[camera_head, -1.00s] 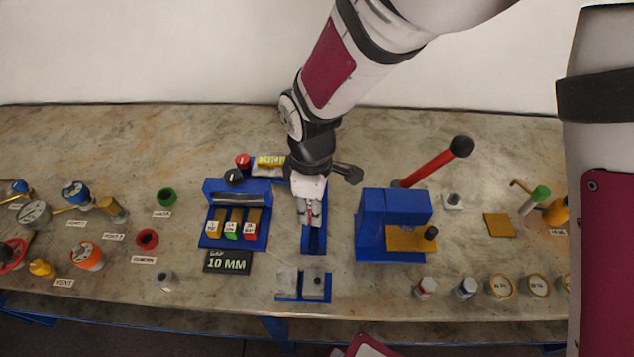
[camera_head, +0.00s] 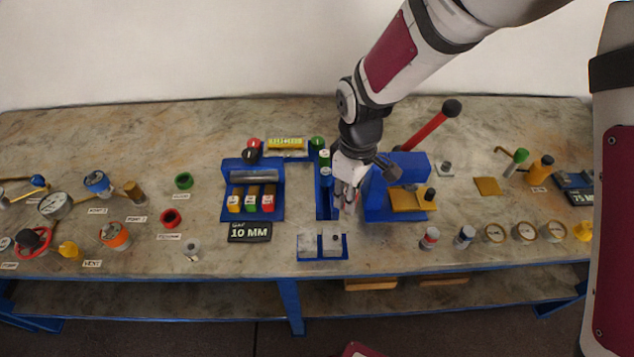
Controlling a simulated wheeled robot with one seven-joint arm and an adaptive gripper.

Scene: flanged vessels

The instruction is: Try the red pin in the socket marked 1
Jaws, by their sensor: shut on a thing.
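My gripper (camera_head: 345,203) points down over the bench, between the blue track (camera_head: 323,205) and the blue press (camera_head: 375,203). Its fingers are shut on a small reddish piece, which I take for the red pin; it is mostly hidden by the fingers. Two grey blocks (camera_head: 308,244) sit side by side in a blue holder (camera_head: 345,251) at the front, below and left of the gripper. The number 1 is not readable on any socket. A blue rack (camera_head: 277,215) to the left holds yellow, green and red labelled pieces (camera_head: 251,203).
The blue press with a red lever (camera_head: 428,126) stands close to the gripper's right. A sign reading 10 MM (camera_head: 249,232) lies below the rack. Small cylinders (camera_head: 430,238) and round pieces (camera_head: 494,233) stand front right. Gauges (camera_head: 54,205) and valves fill the left.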

